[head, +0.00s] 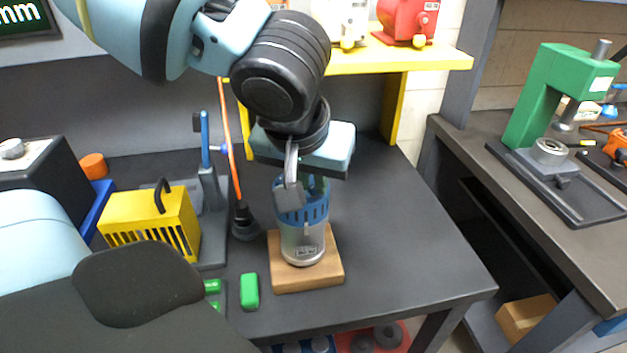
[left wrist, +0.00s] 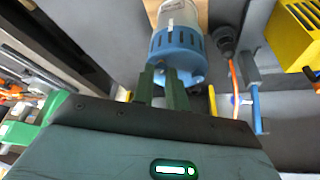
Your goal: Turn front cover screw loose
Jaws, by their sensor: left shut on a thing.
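The motor (head: 302,243) is a silver cylinder standing upright on a wooden block (head: 310,285). Its blue slotted front cover (head: 318,212) is on top, and it also shows in the left wrist view (left wrist: 190,55). My left gripper (head: 316,182) points down at the top of this cover. In the left wrist view its dark green fingers (left wrist: 161,88) reach the cover's end and are shut on a small part there, the front cover screw. The screw itself is hidden by the fingers and the wrist. My right gripper is not in view.
A yellow slotted box (head: 150,222) and a grey stand with a blue post (head: 205,140) are left of the motor. A black plug-like piece (head: 243,222) on an orange cord and a green block (head: 249,291) are close by. The table right of the motor is clear.

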